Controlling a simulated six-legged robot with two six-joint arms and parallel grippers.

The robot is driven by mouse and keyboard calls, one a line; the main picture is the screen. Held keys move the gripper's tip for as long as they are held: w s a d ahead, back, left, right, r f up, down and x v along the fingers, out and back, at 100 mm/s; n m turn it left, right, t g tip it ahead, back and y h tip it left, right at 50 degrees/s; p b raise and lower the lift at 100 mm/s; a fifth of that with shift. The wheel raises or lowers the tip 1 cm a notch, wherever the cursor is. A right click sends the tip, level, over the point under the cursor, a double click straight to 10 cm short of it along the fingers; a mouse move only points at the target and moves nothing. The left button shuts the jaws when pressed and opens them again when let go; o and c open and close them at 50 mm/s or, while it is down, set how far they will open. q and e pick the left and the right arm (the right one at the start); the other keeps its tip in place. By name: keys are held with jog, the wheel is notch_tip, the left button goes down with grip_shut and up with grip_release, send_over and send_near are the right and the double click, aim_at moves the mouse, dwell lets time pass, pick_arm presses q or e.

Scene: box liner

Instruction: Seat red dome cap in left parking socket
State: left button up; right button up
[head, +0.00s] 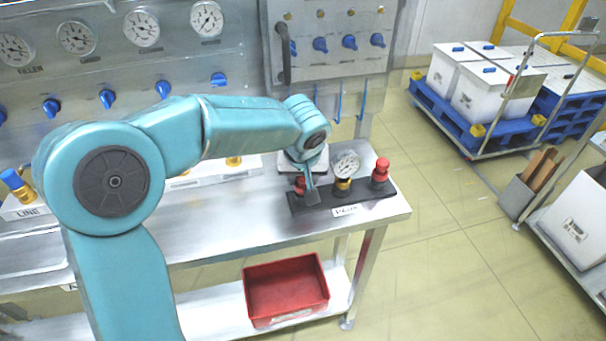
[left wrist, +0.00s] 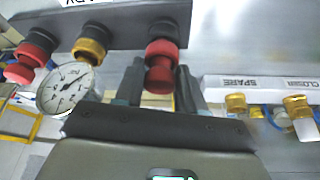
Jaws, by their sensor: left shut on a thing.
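The black parking block (head: 333,205) stands at the right end of the steel bench. The red dome cap (head: 299,185) is at its left socket, partly hidden by my left gripper (head: 312,190) in the head view. In the left wrist view the cap (left wrist: 160,72) sits between the two dark fingers of my left gripper (left wrist: 158,88), which is shut on it. The cap lines up with the black left socket (left wrist: 165,32) and appears to touch it; how deep it sits I cannot tell. My right gripper is not in view.
A pressure gauge (head: 346,165) on a brass fitting stands in the middle socket, close beside my gripper. Another red cap (head: 380,171) is at the right socket. A white rack (left wrist: 262,88) with brass fittings is nearby. A red bin (head: 286,288) sits on the lower shelf.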

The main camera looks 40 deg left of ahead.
pick_arm(q)
jog(key=shift+f+b, duration=0.35)
jog(key=shift+f, duration=0.1)
jog(key=o, duration=1.1)
jog(key=p+v, duration=0.1)
jog(key=v, duration=1.5)
jog(key=shift+s+d+r, duration=0.1)
jog(key=shift+s+r, duration=0.05)
